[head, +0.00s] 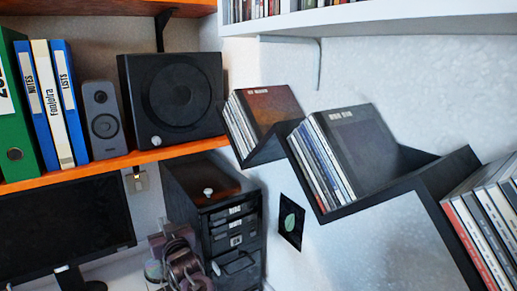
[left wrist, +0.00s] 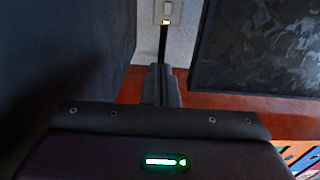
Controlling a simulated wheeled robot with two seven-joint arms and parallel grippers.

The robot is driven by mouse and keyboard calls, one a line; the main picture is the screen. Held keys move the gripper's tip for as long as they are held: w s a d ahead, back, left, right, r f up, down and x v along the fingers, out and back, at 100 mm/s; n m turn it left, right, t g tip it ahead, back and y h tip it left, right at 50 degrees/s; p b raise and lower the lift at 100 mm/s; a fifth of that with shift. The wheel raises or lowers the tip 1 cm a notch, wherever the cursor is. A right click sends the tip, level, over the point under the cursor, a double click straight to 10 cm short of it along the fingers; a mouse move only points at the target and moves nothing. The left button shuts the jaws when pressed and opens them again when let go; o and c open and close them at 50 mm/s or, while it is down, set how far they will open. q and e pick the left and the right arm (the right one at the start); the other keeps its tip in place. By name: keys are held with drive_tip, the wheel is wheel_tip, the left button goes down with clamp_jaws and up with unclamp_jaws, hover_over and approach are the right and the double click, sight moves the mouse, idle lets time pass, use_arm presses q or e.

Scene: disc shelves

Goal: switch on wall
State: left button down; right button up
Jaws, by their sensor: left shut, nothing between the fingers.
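The wall switch (head: 139,182) is a small pale plate on the wall under the lower orange shelf, between the monitor and the black drawers. It also shows at the top of the left wrist view (left wrist: 167,11), with a small bright spot at its edge. My left gripper (head: 168,234) is small and partly unclear in the head view, in front of the drawers, below and right of the switch. In the left wrist view its grey fingers (left wrist: 161,70) are shut and empty, pointing toward the switch and apart from it. My right gripper is not in view.
The orange shelf (head: 100,170) carries binders and speakers above the switch. The monitor (head: 65,228) and the black drawers (head: 235,220) flank the gap. Zigzag disc shelves (head: 385,190) stick out at right.

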use_arm(q)
drive_tip(key=s+d+f+m+g+h, duration=0.25)
drive_tip(key=s+f+h, duration=0.25)
drive_tip(key=s+f, duration=0.3)
drive_tip(key=s+d+f+m+g+h, duration=0.2)
drive_tip(key=s+f+g+h, duration=0.15)
drive_tip(key=s+f, duration=0.45)
drive_tip(key=s+d+m+g+h, duration=0.2)
drive_tip(key=s+m+g, duration=0.3)
drive_tip(key=s, duration=1.8)
drive_tip(key=s+f+g, duration=0.2)
drive_tip(key=s+f, duration=0.1)
drive_tip(key=f, duration=2.9)
drive_tip(key=s+a+f+g, duration=0.1)
drive_tip(key=s+a+f, duration=0.2)
drive_tip(key=s+f, duration=1.2)
drive_tip(key=s, duration=0.3)
drive_tip(key=shift+s+a+f, duration=0.2)
drive_tip(key=shift+s+f, duration=0.15)
drive_tip(key=shift+f, duration=0.05)
